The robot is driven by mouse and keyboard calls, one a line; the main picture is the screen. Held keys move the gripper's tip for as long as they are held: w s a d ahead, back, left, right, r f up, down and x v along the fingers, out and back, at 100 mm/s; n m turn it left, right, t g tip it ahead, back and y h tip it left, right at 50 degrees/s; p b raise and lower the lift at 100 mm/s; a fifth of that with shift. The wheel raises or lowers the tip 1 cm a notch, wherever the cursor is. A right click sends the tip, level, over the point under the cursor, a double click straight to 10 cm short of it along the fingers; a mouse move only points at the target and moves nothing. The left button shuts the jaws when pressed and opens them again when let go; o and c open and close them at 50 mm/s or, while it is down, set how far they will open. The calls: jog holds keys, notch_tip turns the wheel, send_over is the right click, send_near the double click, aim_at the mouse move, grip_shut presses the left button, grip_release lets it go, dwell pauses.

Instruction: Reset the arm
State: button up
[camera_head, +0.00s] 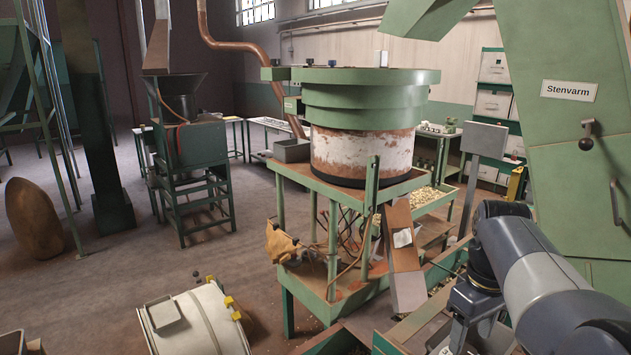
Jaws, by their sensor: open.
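My arm (535,275) comes in from the lower right corner in dark and light blue-grey links, with its elbow-like end raised in front of the green machine. My gripper (472,335) hangs below the dark joint near the bottom edge. Its jaws are open, and I see nothing held between them. The fingertips are small in the picture, and what lies right beneath them is partly hidden by the arm.
A green hopper machine (365,98) on a green frame stands left of my arm. A green housing (580,160) labelled "Stenvarm" rises close behind my arm. A cream drum-like thing (197,322) lies at the lower left. The floor (150,245) between is mostly clear.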

aim_at(467, 351)
notch_tip(467, 351, down, 4)
jog(key=shift+r, duration=0.15)
dwell(0.5)
